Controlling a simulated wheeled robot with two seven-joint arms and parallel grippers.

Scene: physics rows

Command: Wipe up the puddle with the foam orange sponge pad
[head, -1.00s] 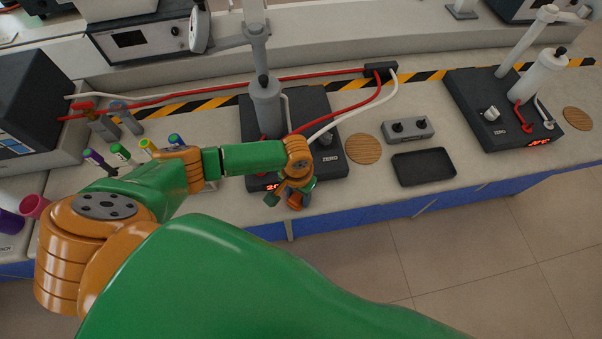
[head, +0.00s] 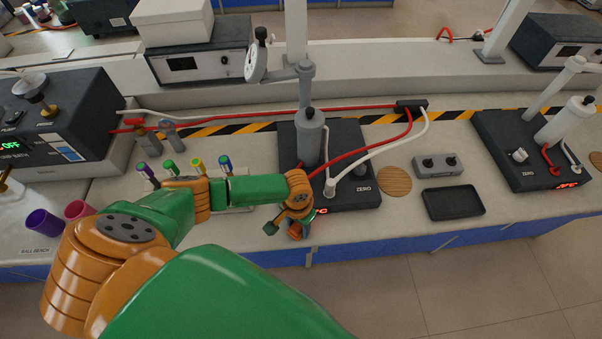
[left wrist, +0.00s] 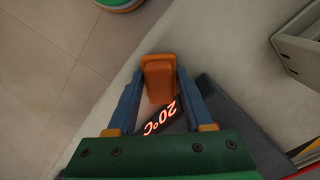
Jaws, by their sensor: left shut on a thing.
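My left gripper (head: 291,225) is at the bench's front edge, in front of the middle hotplate. In the left wrist view the left gripper (left wrist: 160,90) has its two blue fingers on either side of the orange sponge pad (left wrist: 158,72), shut on it. The sponge pad also shows small and partly hidden under the gripper in the head view (head: 295,231). I cannot make out a puddle in either view. My right gripper is not in view.
The middle hotplate (head: 352,190) has a stand and hoses. Tubes in a rack (head: 240,203) and a purple cup (head: 44,222) are to the left. A cork disc (head: 397,181), a grey control box (head: 438,166) and a black tray (head: 455,203) are to the right.

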